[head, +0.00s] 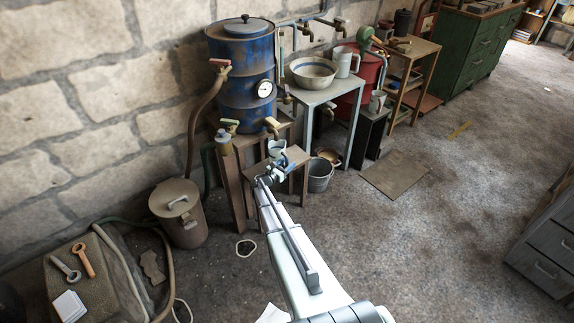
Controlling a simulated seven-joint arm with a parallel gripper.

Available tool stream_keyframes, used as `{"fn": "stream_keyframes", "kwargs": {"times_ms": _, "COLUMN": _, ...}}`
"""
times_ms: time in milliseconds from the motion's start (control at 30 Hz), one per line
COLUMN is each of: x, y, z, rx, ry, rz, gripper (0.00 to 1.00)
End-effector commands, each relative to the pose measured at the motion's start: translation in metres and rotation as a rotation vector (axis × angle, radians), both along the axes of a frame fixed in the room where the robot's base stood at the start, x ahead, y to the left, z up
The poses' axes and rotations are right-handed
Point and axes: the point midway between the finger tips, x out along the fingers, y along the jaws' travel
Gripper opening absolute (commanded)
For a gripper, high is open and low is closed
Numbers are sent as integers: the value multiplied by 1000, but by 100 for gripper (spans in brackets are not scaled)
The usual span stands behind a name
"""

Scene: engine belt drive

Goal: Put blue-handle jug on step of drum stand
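A small pale jug (277,147) shows just behind my gripper (276,166), close above the step (254,171) of the wooden drum stand (238,147). A bluish part by the gripper may be its handle, but it is too small to be sure. My gripper is at the end of my outstretched arm, over the step. The fingers are small and overlap the jug's lower part, so I cannot tell whether they hold it, or whether the jug rests on the step. The blue drum (243,62) stands on the stand's upper level.
A grey table (318,97) holds a bowl (313,72) and a pale jug (343,61). Taps (272,125) jut out above the step.

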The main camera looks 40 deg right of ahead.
Motion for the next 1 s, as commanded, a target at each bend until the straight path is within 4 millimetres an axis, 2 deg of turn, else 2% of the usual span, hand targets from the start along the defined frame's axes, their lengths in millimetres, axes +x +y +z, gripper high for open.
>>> {"fn": "stream_keyframes", "kwargs": {"times_ms": 267, "x": 0, "y": 0, "z": 4, "rx": 0, "ry": 0, "rz": 0, "gripper": 48}}
{"fn": "stream_keyframes", "kwargs": {"times_ms": 367, "x": -2, "y": 10, "z": 3, "rx": 1, "ry": 0, "rz": 1, "gripper": 48}}
{"fn": "stream_keyframes", "kwargs": {"times_ms": 800, "x": -18, "y": 86, "z": 3, "rx": 1, "ry": 1, "rz": 2, "gripper": 48}}
{"fn": "stream_keyframes", "kwargs": {"times_ms": 1000, "x": -22, "y": 109, "z": 3, "rx": 0, "ry": 0, "rz": 2, "gripper": 48}}
